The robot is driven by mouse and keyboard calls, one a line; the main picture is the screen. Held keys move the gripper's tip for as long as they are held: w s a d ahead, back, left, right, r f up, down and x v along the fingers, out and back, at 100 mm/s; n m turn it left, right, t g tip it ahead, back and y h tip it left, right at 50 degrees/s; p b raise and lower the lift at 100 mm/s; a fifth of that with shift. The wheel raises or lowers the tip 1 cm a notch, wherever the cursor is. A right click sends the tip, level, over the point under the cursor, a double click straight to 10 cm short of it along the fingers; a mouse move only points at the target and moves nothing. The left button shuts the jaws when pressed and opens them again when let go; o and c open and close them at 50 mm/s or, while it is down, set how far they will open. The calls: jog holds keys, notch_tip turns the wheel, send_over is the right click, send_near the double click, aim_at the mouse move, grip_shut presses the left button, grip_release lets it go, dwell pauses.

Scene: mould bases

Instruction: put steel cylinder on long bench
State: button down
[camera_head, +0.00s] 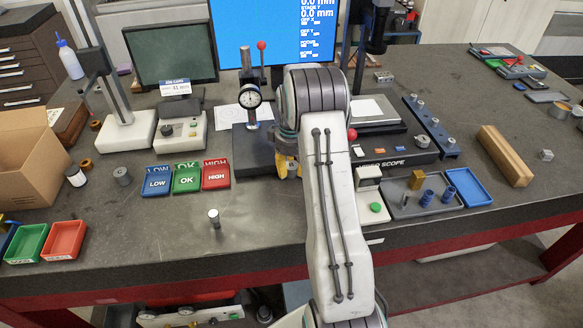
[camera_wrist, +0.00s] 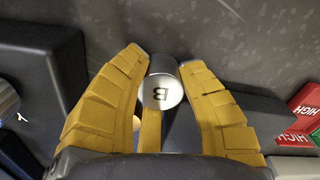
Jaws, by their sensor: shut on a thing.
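My gripper (camera_wrist: 163,62) has yellow fingers and is shut on a steel cylinder (camera_wrist: 162,92). In the head view, my gripper (camera_head: 288,167) is mostly hidden behind my arm, above the dark block of the dial gauge stand, and the held cylinder cannot be made out. The long bench (camera_head: 265,218) has a dark grey top and a red frame. Another small steel cylinder (camera_head: 214,217) stands upright on its open front part.
Blue LOW (camera_head: 157,182), green OK (camera_head: 187,180) and red HIGH (camera_head: 216,177) bins stand left of my gripper. The dial gauge (camera_head: 250,97) is close behind. A grey tray (camera_head: 405,208) with blue parts lies right. The bench's front left-middle is mostly clear.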

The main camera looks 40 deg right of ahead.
aim_at(290, 165)
jog(key=c, duration=0.9)
grip_release()
notch_tip(290, 165, up, 11)
jog(key=b, duration=0.5)
jog(key=shift+r, duration=0.2)
jog(key=s+a+r+t, duration=0.1)
jog(key=s+a+r, duration=0.3)
jog(key=s+a, duration=0.25)
jog(key=s+a+r+t, duration=0.1)
jog(key=s+a+r, duration=0.2)
jog(key=s+a, duration=0.35)
jog(key=shift+s+a+f+t, duration=0.35)
jog(key=shift+s+a+f, duration=0.55)
jog(key=shift+s+a, duration=0.95)
jog(key=shift+s+a+f+t, duration=0.3)
jog(key=shift+s+a+f, duration=0.65)
jog(key=shift+s, duration=1.55)
jog(key=shift+s+a+f+t, duration=0.35)
jog(key=shift+s+a+f, duration=0.45)
jog(key=shift+s+a, duration=1.05)
jog(key=shift+s+d, duration=0.3)
jog(key=shift+d, duration=0.05)
